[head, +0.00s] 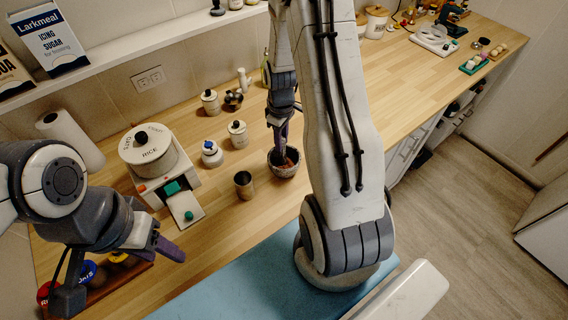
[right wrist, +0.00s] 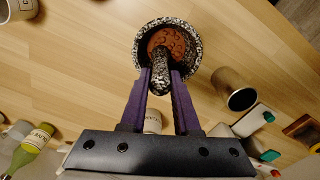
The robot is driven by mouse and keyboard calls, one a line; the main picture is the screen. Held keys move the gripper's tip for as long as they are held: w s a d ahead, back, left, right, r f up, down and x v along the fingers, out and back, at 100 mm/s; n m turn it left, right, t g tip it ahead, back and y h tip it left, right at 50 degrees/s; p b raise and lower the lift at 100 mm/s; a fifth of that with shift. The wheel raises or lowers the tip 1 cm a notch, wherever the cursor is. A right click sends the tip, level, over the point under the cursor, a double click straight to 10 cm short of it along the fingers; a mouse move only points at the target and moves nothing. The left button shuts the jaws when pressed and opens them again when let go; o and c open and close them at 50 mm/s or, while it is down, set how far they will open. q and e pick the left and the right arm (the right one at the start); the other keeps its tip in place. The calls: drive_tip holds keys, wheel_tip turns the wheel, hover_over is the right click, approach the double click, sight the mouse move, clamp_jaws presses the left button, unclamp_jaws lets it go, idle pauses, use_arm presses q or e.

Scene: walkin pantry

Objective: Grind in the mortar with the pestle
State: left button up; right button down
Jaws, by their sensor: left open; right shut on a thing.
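The speckled stone mortar (head: 284,168) stands on the wooden counter, with reddish-brown contents inside. In the right wrist view the mortar (right wrist: 194,38) is at the top, and the speckled pestle (right wrist: 160,76) has its far end in the bowl against the contents. My right gripper (right wrist: 160,84) is shut on the pestle, its purple fingers on either side of the shaft. In the head view my right gripper (head: 279,128) is directly above the mortar. My left gripper (head: 160,262) is open and empty at the lower left, over the counter's front area.
A metal cup (head: 244,185) stands just left of the mortar. Several lidded jars stand behind it, including one jar (head: 237,134).

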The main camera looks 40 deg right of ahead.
drive_tip(key=shift+s+a, duration=1)
drive_tip(key=shift+d, duration=0.1)
